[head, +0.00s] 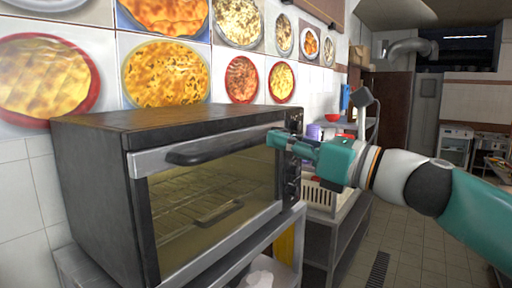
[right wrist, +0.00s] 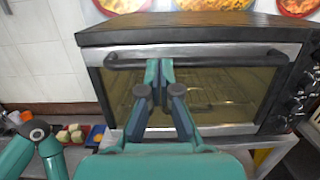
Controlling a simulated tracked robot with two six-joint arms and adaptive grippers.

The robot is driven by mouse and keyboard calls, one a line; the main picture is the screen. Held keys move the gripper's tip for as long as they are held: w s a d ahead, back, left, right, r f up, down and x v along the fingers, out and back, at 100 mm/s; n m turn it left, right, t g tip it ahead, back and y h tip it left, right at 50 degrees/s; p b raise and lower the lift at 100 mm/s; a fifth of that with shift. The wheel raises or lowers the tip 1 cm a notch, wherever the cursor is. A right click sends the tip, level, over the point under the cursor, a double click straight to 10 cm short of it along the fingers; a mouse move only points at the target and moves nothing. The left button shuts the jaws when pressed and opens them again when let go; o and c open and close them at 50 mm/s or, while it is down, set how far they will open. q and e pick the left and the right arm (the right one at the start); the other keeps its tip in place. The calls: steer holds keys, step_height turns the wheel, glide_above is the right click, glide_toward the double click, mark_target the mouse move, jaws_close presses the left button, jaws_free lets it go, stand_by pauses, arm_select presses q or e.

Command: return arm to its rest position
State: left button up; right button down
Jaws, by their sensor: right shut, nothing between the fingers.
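My right arm (head: 470,205) comes in from the right in the head view. Its teal gripper (head: 279,139) is shut and empty, with its fingertips in front of the right part of the oven's front, near the handle's right end. In the right wrist view the gripper (right wrist: 159,75) has its two fingers together, pointing at the oven door. The toaster oven (head: 110,165) has its glass door closed, with a dark handle (head: 215,150) along the top. I cannot tell whether the fingertips touch it. My left gripper is not clearly in view.
The oven stands on a metal table (head: 250,240) against a tiled wall with food pictures. A white crate (head: 320,197) and shelving stand to the right behind my gripper. The tiled floor (head: 415,250) at the right is open. Small food items (right wrist: 70,133) show at the lower left.

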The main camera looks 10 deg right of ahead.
steer(key=r+v, duration=0.1)
steer(key=v, duration=0.4)
steer(key=w+a+f+m+g+h, duration=0.15)
steer(key=w+f, duration=0.35)
steer(key=f, duration=0.6)
steer(key=w+a+f+m+g+h, duration=0.15)
steer(key=w+f, duration=0.35)
steer(key=f, duration=0.6)
step_height(320, 180, down, 25)
steer(key=s+n+g+h, duration=0.2)
steer(key=g, duration=0.3)
steer(key=s+a+f+n+g+h, duration=0.1)
steer(key=s+f+n+g, duration=0.2)
steer(key=s+f, duration=0.6)
steer(key=s+f+n+g+h, duration=0.25)
steer(key=s+f, duration=0.25)
steer(key=f, duration=0.8)
steer(key=s+f+n, duration=0.3)
steer(key=s+n, duration=0.3)
steer(key=n, duration=0.4)
steer(key=s+f+n+h, duration=0.1)
steer(key=s+f+n, duration=0.3)
steer(key=s+n, duration=0.3)
steer(key=n, duration=0.3)
steer(key=shift+s+a+f+n, duration=0.15)
steer(key=shift+a+f+n, duration=0.15)
steer(key=shift+a+n, duration=0.1)
